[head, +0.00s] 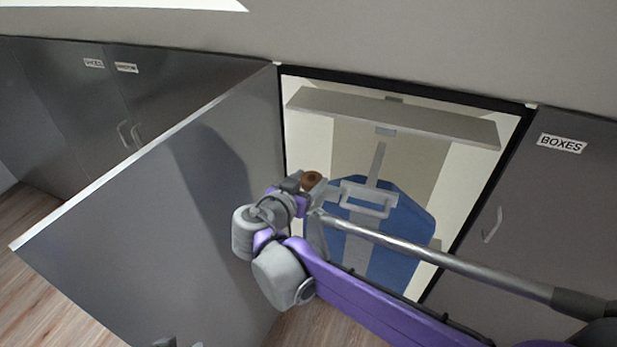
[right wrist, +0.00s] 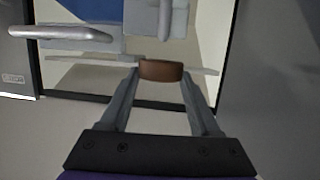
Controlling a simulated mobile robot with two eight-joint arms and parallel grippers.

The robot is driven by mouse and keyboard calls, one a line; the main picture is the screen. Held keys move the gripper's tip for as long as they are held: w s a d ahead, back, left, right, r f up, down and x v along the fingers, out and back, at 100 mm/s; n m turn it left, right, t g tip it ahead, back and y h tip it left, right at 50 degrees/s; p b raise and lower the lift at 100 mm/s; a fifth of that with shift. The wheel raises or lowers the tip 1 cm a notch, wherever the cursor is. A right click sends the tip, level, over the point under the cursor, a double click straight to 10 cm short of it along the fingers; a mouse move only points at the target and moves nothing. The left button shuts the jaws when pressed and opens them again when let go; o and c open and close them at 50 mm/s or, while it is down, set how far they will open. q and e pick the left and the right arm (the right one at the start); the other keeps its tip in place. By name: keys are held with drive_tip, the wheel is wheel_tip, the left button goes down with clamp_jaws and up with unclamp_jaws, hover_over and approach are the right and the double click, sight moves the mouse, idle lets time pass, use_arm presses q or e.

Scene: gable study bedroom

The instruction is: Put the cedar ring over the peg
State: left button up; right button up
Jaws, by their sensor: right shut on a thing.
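The cedar ring (head: 313,179) is a small brown band with a dark hole on top, in front of the open cupboard. My right gripper (head: 307,186) is shut on it. In the right wrist view the ring (right wrist: 161,70) sits between the two grey fingertips, seen from its side. I cannot pick out the peg for certain. A smooth metal rod (head: 440,259) runs from close to the gripper towards the lower right. A rounded grey bar (right wrist: 70,32) shows at the upper left of the right wrist view, apart from the ring.
The open grey door (head: 150,220) stands left of the gripper. Inside the cupboard are a pale shelf (head: 410,117) and a blue object (head: 405,235) with a grey frame-like handle (head: 366,199). A closed door labelled BOXES (head: 540,210) is at right. Wooden floor (head: 75,315) shows at lower left.

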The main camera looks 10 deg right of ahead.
use_arm(q)
drive_tip(key=shift+s+f+b, duration=0.35)
drive_tip(key=shift+f+b, duration=0.2)
drive_tip(key=shift+f, duration=0.25)
drive_tip(key=shift+s+f+b, duration=0.3)
drive_tip(key=shift+f+b, duration=0.25)
drive_tip(key=shift+f, duration=0.25)
use_arm(e)
drive_tip(key=shift+f, duration=2.7)
drive_tip(key=shift+f, duration=0.1)
drive_tip(key=o, duration=1.4)
drive_tip(key=shift+s+a, duration=0.1)
